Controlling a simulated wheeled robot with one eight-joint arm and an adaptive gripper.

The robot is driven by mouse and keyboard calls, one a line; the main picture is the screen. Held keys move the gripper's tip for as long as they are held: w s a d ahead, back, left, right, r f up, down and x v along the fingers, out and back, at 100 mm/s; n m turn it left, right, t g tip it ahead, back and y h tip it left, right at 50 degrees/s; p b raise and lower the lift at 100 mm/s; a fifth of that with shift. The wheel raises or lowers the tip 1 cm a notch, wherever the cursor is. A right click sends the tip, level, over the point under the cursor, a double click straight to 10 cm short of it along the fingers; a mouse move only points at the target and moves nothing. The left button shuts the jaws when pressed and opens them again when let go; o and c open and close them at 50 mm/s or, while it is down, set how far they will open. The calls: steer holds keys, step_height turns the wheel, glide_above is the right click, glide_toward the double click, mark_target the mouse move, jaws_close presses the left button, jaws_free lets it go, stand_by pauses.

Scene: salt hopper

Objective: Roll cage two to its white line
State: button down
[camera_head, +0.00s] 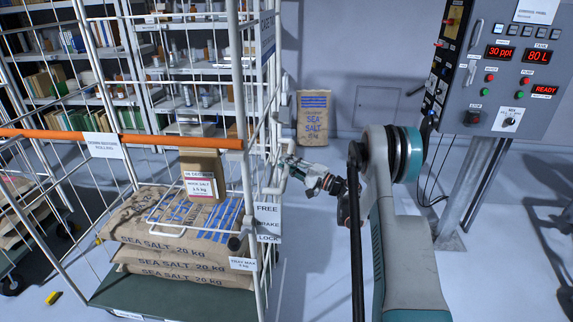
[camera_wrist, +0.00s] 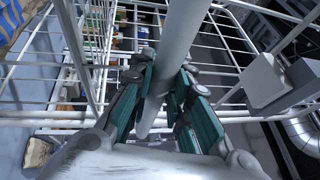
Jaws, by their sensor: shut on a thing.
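A white wire roll cage (camera_head: 250,110) fills the left of the head view; I cannot read a cage number on it. Sea salt sacks (camera_head: 170,240) and a small brown salt carton (camera_head: 203,175) are stacked on its dark green base. An orange bar (camera_head: 190,141) runs level across it, with a label reading "DOWN BEFORE ROLLING". My gripper (camera_head: 289,168) is at the cage's right side. In the wrist view, its teal-padded fingers (camera_wrist: 164,85) are shut around a white tube (camera_wrist: 178,50). No white line shows.
A control panel (camera_head: 500,75) on a post stands at the right. A sea salt sack (camera_head: 313,118) leans at the back wall. Shelves (camera_head: 185,60) stand behind the cage. A small yellow object (camera_head: 53,297) lies at the lower left. Floor (camera_head: 315,240) right of the cage looks clear.

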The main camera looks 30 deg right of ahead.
steer(key=shift+s+d, duration=0.5)
steer(key=shift+d, duration=0.25)
steer(key=c, duration=1.5)
jaws_free()
steer(key=v, duration=1.2)
steer(key=shift+f, duration=0.1)
